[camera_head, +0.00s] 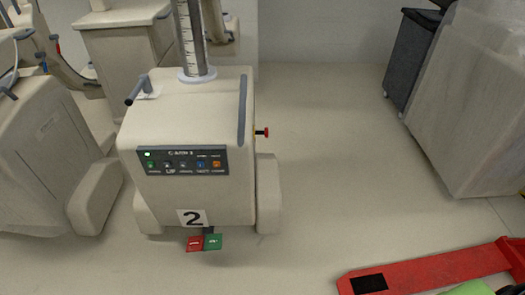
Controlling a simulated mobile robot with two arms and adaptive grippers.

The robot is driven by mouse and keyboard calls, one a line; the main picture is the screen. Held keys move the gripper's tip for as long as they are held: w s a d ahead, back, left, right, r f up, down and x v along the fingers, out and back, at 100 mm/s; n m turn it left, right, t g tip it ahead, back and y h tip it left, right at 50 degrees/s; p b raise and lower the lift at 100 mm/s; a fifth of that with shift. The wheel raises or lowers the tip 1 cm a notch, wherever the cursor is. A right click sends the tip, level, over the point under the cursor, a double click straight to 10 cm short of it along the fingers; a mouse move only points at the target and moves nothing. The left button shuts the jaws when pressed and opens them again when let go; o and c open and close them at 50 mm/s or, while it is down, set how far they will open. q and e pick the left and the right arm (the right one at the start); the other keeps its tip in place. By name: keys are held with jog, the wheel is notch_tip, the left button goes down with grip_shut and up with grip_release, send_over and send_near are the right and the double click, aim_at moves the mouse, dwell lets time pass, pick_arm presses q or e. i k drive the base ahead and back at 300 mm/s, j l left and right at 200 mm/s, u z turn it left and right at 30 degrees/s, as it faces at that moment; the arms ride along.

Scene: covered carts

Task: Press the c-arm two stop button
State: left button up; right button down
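The c-arm two base is a cream cabinet (190,105) on the floor left of centre, with a "2" plate (192,217) low on its front. Its dark control panel (182,161) has a lit green light and a row of small buttons, with labels too small to read surely. A red mushroom-shaped button (265,132) with a yellow base sticks out from the cabinet's right side. A red pedal (195,243) and a green pedal (213,242) sit at the front foot. Neither gripper is in view, and nothing is touching the button.
A red fork-like frame (430,270) lies low at the bottom right, with a green object (472,288) beside it. A covered cart (480,110) and a dark cabinet (410,58) stand right. Another cream machine (45,150) stands left. The floor (330,150) right of the c-arm is clear.

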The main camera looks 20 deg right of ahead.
aim_at(266, 132)
jog(key=k+l, duration=0.45)
jog(key=k, duration=0.15)
jog(key=k+l, duration=0.75)
jog(key=l, duration=0.15)
jog(key=i+j+z, duration=0.1)
jog(key=z, duration=0.35)
jog(key=i+j+z, duration=0.2)
jog(key=z, duration=0.2)
jog(key=i+j+z, duration=0.15)
jog(key=z, duration=0.3)
jog(key=i+j, duration=0.15)
jog(key=j, duration=0.25)
jog(key=i+j+z, duration=0.15)
jog(key=j, duration=0.3)
jog(key=i+j, duration=0.1)
jog(key=j, duration=0.3)
jog(key=i+j+z, duration=0.1)
jog(key=j, duration=0.35)
